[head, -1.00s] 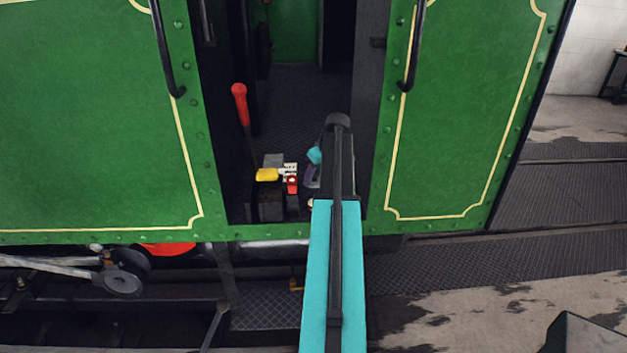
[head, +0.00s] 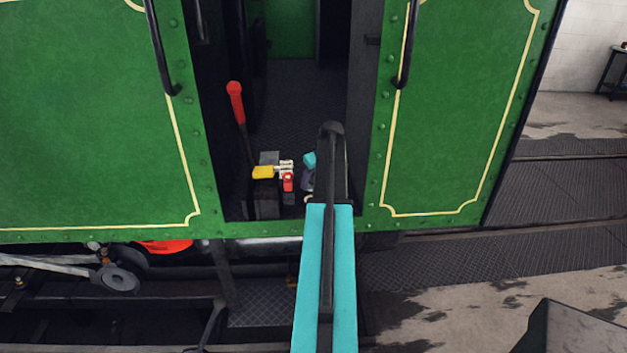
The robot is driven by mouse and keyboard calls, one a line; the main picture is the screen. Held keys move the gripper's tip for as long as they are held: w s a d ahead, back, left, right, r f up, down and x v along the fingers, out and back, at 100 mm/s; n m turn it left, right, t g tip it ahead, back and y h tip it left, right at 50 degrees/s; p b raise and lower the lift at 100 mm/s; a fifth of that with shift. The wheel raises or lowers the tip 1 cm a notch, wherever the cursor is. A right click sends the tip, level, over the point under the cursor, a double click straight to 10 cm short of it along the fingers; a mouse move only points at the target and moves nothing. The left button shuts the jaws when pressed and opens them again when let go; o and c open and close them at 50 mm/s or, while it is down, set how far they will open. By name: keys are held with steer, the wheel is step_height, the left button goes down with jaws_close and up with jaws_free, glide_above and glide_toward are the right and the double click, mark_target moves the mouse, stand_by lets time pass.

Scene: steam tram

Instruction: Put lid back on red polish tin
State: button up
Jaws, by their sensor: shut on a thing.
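A small red thing (head: 288,183), which looks like the polish tin, stands in the cab doorway near the floor's front edge. A pale spot shows on it, but whether its top is open is too small to tell. My gripper (head: 307,186) is low in the doorway, just right of the red thing, below my teal wrist joint. My arm and wrist largely hide it. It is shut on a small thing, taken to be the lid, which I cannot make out. A small pale round thing (head: 309,199) shows low beside my arm.
A yellow cloth-like thing (head: 263,172) lies on a dark box (head: 266,200) left of the tin. A white patterned item (head: 286,166) is behind the tin. A red-handled lever (head: 236,103) rises at the left. Green cab panels (head: 455,110) bound the doorway; the floor behind is clear.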

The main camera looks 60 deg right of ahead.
steer(key=shift+f+b, duration=1.2)
steer(key=shift+f, duration=1.6)
steer(key=shift+f+b, duration=0.15)
steer(key=shift+b, duration=0.25)
stand_by(0.8)
stand_by(0.3)
steer(key=o, duration=1.6)
steer(key=shift+c, duration=0.2)
steer(key=shift+w, duration=0.1)
steer(key=shift+r+p, duration=1.5)
steer(key=shift+r, duration=2.05)
